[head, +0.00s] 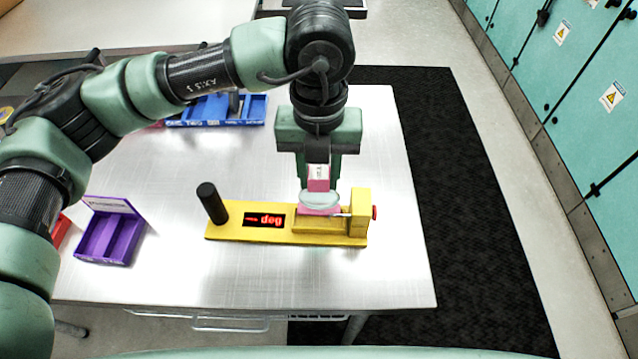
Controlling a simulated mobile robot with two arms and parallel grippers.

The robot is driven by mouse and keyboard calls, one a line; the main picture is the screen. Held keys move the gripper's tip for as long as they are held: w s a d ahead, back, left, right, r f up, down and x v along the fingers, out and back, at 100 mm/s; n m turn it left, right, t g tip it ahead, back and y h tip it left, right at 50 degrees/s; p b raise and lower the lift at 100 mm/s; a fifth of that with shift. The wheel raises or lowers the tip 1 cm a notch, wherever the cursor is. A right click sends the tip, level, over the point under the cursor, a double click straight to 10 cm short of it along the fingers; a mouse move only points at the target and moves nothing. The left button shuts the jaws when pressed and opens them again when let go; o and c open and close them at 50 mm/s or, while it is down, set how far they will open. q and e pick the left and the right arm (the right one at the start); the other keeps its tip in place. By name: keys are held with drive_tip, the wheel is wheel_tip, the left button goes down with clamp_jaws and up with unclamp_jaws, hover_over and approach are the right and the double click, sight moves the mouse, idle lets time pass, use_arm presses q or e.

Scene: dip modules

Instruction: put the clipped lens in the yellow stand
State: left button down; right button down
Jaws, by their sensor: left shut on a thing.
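The yellow stand (273,236) lies on the metal table, with a black upright post at its left, a red-lit display in the middle and a raised block with a red knob at its right. The clipped lens (319,201) is a clear round disc with a pink clip (318,180). My left gripper (319,178) points down over the stand's right half and is shut on the pink clip. The lens is at the stand's slot beside the raised block; I cannot tell whether it touches or is seated. My right gripper is not in view.
A purple tray (135,240) with compartments stands at the left of the table (380,280). A blue tray (252,112) is at the back, partly behind my arm. A red item (60,232) shows at the left edge. The table's front right is clear.

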use_arm(q)
drive_tip(key=p, duration=0.1)
hover_over(319, 208)
drive_tip(key=f, duration=0.4)
drive_tip(key=shift+w, duration=0.2)
drive_tip(key=shift+f, duration=0.25)
drive_tip(key=shift+f, duration=0.2)
drive_tip(key=c, duration=1)
unclamp_jaws()
drive_tip(key=shift+r, duration=0.1)
